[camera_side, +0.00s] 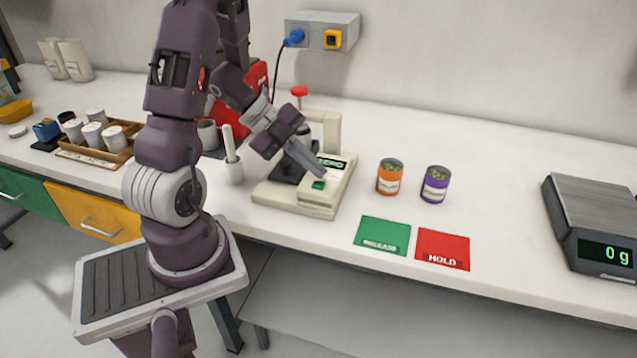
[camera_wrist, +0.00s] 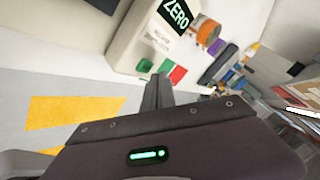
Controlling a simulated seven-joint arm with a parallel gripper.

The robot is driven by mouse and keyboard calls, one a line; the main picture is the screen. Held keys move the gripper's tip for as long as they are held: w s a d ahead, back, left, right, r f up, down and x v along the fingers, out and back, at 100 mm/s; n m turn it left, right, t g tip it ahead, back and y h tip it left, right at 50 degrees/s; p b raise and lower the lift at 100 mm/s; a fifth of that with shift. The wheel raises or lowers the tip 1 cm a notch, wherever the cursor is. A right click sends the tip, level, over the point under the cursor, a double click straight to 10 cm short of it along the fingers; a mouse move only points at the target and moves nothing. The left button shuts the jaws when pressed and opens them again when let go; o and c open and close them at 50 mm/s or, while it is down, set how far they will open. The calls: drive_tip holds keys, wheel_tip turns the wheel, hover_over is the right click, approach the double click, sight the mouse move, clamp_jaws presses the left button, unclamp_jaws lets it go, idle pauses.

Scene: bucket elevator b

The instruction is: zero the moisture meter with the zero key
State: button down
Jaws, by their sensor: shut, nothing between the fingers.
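The moisture meter (camera_side: 322,200) is a cream box on the bench with a dark display (camera_side: 333,164) that appears to read ZERO; the wrist view shows ZERO clearly on its display (camera_wrist: 174,15). The green zero key (camera_side: 318,185) is on the meter's front below the display. It also shows in the wrist view (camera_wrist: 145,66). My gripper (camera_side: 320,174) is shut and empty, its fingertips just above and very close to the key in the side view. In the wrist view my fingers (camera_wrist: 158,82) are beside the key; I cannot tell whether they touch it.
An orange-labelled can (camera_side: 390,178) and a purple can (camera_side: 435,185) stand right of the meter. Green RELEASE (camera_side: 382,236) and red HOLD (camera_side: 443,250) mats lie in front. A scale (camera_side: 600,220) reading 0 g is far right.

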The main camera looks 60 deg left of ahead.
sight(314, 183)
drive_tip(key=shift+f, duration=0.15)
idle(0.7)
drive_tip(key=shift+f, duration=0.25)
drive_tip(key=shift+f, duration=0.4)
idle(0.5)
idle(0.3)
drive_tip(key=shift+r, duration=0.8)
drive_tip(key=shift+r, duration=2.55)
